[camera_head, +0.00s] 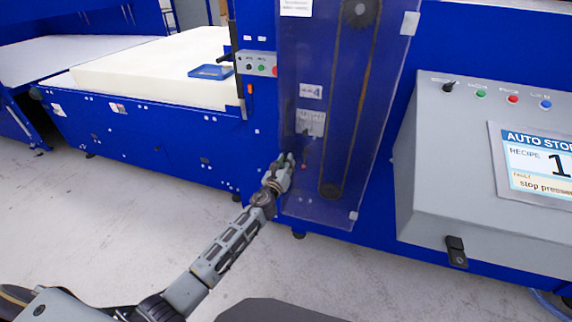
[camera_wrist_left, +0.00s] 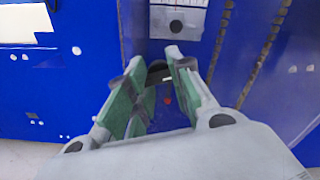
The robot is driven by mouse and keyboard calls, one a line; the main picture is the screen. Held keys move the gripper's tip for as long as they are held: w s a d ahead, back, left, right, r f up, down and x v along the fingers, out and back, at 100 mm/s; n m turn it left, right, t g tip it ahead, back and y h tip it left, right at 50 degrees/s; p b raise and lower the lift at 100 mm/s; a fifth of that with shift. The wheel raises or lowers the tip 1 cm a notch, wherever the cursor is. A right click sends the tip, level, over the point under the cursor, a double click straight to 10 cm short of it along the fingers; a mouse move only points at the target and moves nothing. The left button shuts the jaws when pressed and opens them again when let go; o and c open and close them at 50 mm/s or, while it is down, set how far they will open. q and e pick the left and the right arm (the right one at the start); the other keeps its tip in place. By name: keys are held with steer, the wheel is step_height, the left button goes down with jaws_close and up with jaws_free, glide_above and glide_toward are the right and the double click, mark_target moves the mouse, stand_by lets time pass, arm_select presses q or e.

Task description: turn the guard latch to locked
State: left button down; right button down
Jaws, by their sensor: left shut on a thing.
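The guard is a tall see-through panel (camera_head: 345,130) on the blue machine, with a belt and pulleys behind it. It also shows in the wrist view (camera_wrist_left: 222,60). My left gripper (camera_head: 285,161) is at the lower left edge of the guard. In the wrist view the gripper (camera_wrist_left: 160,66) has its green-padded fingers around a small dark piece (camera_wrist_left: 158,74), which looks like the guard latch; the fingers are shut on it. A small red mark (camera_wrist_left: 167,100) shows between the fingers. The latch's angle is hard to tell, as the fingers cover most of it. My right gripper is not in view.
A grey control console (camera_head: 440,150) with buttons and a screen reading "AUTO STOP" (camera_head: 545,160) stands right. Grey floor is open in front.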

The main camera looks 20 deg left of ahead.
arm_select(q)
steer(key=n+b, duration=0.1)
steer(key=n, duration=1.3)
steer(key=shift+b, duration=0.3)
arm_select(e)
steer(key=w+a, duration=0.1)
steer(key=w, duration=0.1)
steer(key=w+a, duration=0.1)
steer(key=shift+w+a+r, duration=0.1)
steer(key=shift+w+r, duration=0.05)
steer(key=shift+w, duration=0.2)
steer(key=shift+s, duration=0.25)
arm_select(q)
steer(key=c, duration=1)
jaws_free()
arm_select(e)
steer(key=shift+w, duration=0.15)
arm_select(q)
steer(key=shift+s, duration=0.1)
steer(key=s, duration=1.2)
steer(key=shift+a, duration=0.2)
